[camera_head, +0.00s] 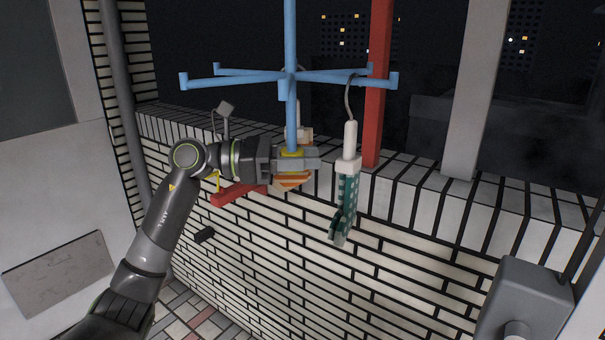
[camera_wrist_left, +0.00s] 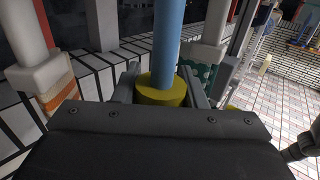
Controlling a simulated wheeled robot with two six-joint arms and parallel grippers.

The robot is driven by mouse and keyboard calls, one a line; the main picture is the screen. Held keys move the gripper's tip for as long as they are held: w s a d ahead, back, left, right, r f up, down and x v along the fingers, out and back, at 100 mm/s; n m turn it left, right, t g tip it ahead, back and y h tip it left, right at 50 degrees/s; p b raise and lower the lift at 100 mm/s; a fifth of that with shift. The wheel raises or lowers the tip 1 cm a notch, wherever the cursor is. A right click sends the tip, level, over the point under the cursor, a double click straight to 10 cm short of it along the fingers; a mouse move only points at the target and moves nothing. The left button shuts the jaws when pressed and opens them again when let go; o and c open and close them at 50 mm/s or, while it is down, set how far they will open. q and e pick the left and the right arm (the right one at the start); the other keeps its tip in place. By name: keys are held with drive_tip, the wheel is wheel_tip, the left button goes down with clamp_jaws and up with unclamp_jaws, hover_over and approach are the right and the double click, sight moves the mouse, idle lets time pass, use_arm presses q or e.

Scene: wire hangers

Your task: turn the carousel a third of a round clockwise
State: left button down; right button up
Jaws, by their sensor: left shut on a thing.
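The carousel is a blue upright pole (camera_head: 291,115) with several blue arms (camera_head: 235,81) spreading from a hub, and a yellow collar (camera_head: 292,152) low on the pole. My left gripper (camera_head: 305,158) reaches in from the left and is shut on the yellow collar. In the left wrist view the collar (camera_wrist_left: 161,89) sits between the two grey fingers, with the pole rising out of it. A teal dotted cloth (camera_head: 346,198) in a white clip hangs from a right-hand arm. An orange striped cloth (camera_head: 293,181) shows partly behind my gripper. My right gripper is not in view.
A white tiled parapet (camera_head: 430,187) runs behind and below the carousel. A red post (camera_head: 378,90) stands close behind on the right, and a red bar (camera_head: 238,194) lies below my left wrist. A grey box (camera_head: 525,300) is at lower right.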

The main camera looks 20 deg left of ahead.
use_arm(q)
drive_tip(key=shift+m+g+b, duration=0.4)
drive_tip(key=shift+m+g, duration=0.1)
drive_tip(key=shift+g, duration=0.2)
drive_tip(key=c, duration=0.9)
unclamp_jaws()
drive_tip(key=shift+s+a+f+b, duration=0.15)
drive_tip(key=shift+a+b, duration=0.15)
drive_tip(key=shift+a, duration=0.3)
drive_tip(key=b+v, duration=0.4)
drive_tip(key=v, duration=1.2)
drive_tip(key=shift+f, duration=0.15)
